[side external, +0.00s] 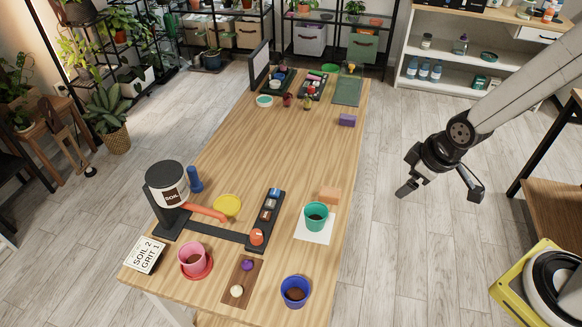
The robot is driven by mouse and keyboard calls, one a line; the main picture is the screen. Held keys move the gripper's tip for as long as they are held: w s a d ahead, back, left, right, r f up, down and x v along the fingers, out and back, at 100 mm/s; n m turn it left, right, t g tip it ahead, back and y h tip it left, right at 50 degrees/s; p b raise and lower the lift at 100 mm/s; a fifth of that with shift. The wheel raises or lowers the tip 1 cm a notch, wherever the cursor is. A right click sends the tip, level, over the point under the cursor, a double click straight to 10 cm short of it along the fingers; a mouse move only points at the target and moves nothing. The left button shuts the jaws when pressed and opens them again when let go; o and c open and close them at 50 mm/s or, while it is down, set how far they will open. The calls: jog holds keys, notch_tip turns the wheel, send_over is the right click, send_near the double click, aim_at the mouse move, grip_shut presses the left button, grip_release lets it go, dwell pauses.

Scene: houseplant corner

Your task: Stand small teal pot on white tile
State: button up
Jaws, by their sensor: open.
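The small teal pot (315,217) stands upright on the white tile (313,238) near the right edge of the wooden table. It has dark contents inside. The tile shows on the near side and at the sides of the pot. My gripper (438,196) is open and empty, its two fingers spread wide. It hangs in the air to the right of the table, apart from the pot.
An orange block (330,195) lies just behind the pot. A blue pot (295,291) stands at the front and a pink pot (193,260) on a red saucer. A soil dispenser (166,190) stands at left. The table's middle (285,145) is clear.

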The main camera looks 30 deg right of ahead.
jog(key=s+d+r+m, duration=0.1)
jog(key=m, duration=0.1)
jog(key=s+d+r+m+g, duration=0.1)
jog(key=s+m, duration=0.1)
jog(key=m, duration=0.1)
jog(key=shift+s+d+r+g, duration=0.1)
jog(key=shift+d+r+g, duration=0.1)
jog(key=shift+r+g, duration=0.15)
dwell(0.9)
